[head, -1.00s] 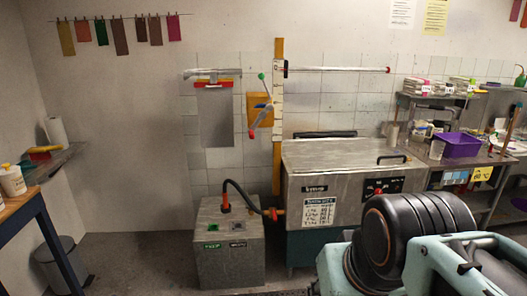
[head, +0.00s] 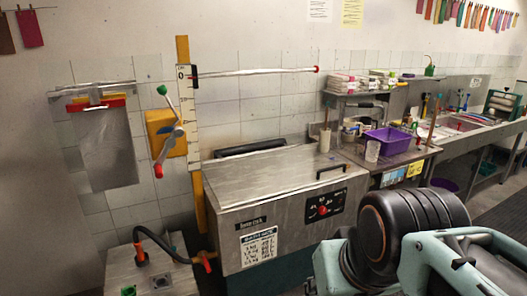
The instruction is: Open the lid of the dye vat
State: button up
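The dye vat (head: 290,215) is a metal box in the middle of the head view, with a dial panel and a chart on its front. Its flat steel lid (head: 265,180) is down, with a black handle (head: 331,170) at the right end of the top. Part of my arm shows at the lower right, in front of the vat's right side. My gripper is not in view.
A smaller metal box (head: 155,280) with a black hose stands left of the vat. A yellow post with a scale and a long rod (head: 255,72) rises behind it. A bench with a purple bin (head: 387,141) and a sink (head: 460,124) lie to the right. Floor (head: 505,206) shows at far right.

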aim_at(236, 176)
jog(key=i+l+z, duration=0.1)
jog(key=i+z, duration=0.7)
jog(key=z, duration=0.15)
jog(key=i+l, duration=0.15)
jog(key=i, duration=0.35)
jog(key=i+l, duration=0.15)
jog(key=i, duration=0.35)
jog(key=i+l+u, duration=0.2)
jog(key=i+u, duration=0.2)
jog(key=i+l+u, duration=0.2)
jog(key=u, duration=0.2)
jog(key=l, duration=0.1)
